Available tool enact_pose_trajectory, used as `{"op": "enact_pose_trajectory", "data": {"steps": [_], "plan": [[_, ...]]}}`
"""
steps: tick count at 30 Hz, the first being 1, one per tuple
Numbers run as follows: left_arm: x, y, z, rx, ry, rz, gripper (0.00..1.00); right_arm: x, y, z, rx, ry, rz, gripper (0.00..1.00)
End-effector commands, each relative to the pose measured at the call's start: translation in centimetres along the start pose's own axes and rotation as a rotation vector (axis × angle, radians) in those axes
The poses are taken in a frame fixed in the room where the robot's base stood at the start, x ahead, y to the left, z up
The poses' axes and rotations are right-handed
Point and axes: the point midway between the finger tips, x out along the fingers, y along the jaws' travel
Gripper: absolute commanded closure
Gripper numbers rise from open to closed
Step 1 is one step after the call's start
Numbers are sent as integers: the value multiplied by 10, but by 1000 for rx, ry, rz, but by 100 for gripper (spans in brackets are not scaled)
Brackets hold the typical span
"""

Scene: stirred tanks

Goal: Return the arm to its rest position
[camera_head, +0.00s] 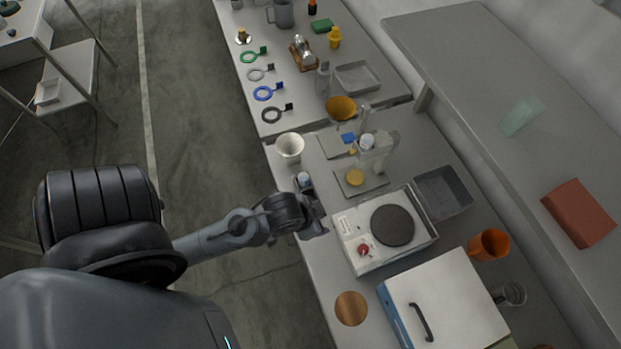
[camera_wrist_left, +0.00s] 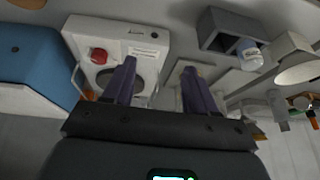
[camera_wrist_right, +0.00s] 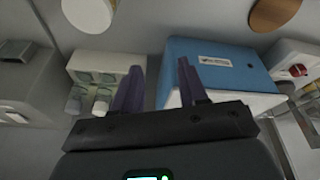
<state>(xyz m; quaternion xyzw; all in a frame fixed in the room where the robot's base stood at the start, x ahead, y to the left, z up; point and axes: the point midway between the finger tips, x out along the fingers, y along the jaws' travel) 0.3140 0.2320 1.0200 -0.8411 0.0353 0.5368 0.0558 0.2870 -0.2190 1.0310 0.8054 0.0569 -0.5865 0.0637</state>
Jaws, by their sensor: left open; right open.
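My left gripper (camera_head: 318,222) is at the front edge of the bench, beside the white hot plate unit (camera_head: 350,243). In the left wrist view its two purple fingers (camera_wrist_left: 158,68) are apart with nothing between them. The hot plate unit, with its red knob, shows beyond the fingers in that view (camera_wrist_left: 150,38). My right gripper is outside the head view. In the right wrist view its fingers (camera_wrist_right: 160,66) are apart and empty, in front of a blue-sided box (camera_wrist_right: 215,70).
A small capped bottle (camera_head: 304,180) and a white cup (camera_head: 290,148) stand near the left gripper. The blue-and-white box (camera_head: 445,300), a wooden disc (camera_head: 351,308) and an orange cup (camera_head: 489,245) are also on the bench. Floor left of the bench (camera_head: 200,120) is clear.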

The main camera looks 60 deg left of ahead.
Motion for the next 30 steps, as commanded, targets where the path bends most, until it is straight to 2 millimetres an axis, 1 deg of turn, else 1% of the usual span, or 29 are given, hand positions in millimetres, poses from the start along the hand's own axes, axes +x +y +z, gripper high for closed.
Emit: {"op": "enact_pose_trajectory", "data": {"steps": [1, 3, 7, 16, 20, 23, 26, 30], "plan": [[-7, 6, 5, 8, -34, 13, 43, 0, 0, 0, 1, 0, -1, 57], [-14, 12, 11, 22, -77, 26, 43, 0, -1, 0, 2, 0, -2, 57], [-22, 16, 17, 34, -116, 38, 43, 0, -1, 0, 5, 1, -4, 57], [-22, 16, 18, 36, -120, 38, 43, -1, -1, -1, 5, 1, -4, 57], [-29, 16, 14, 36, -120, 38, 43, -8, -1, -3, 5, 0, -4, 57], [-42, 15, 8, 36, -120, 38, 43, -21, 0, -7, 5, 0, -4, 57], [-61, 14, 0, 35, -120, 38, 43, -41, 1, -13, 3, -1, -3, 57], [-96, 12, -16, 35, -120, 38, 43, -78, 3, -25, 0, -1, 0, 57]]}}
